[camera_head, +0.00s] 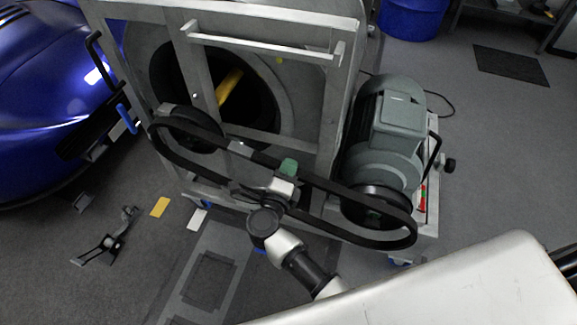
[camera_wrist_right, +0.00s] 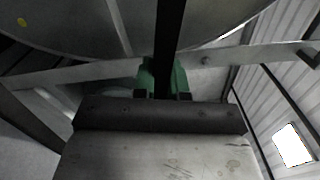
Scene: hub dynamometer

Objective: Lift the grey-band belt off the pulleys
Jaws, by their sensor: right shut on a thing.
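The belt (camera_head: 335,187) is a long black loop stretching from the left pulley (camera_head: 192,128) to the motor pulley (camera_head: 375,207). A small pale grey patch shows on its upper run, left of my gripper. Both loop ends reach a little outside the pulley outlines; I cannot tell whether the belt still touches the pulleys. My right gripper (camera_head: 287,172), with green fingertips, is shut on the belt's upper run near the middle. In the right wrist view, the belt (camera_wrist_right: 170,35) passes as a dark strip between the green fingers (camera_wrist_right: 163,80). My left gripper is not in view.
A grey metal frame (camera_head: 200,65) with a handle bar (camera_head: 262,42) stands behind the belt. The grey-green motor (camera_head: 385,125) is at right. A blue car (camera_head: 55,90) stands at left. A metal bracket (camera_head: 105,240) lies on the floor.

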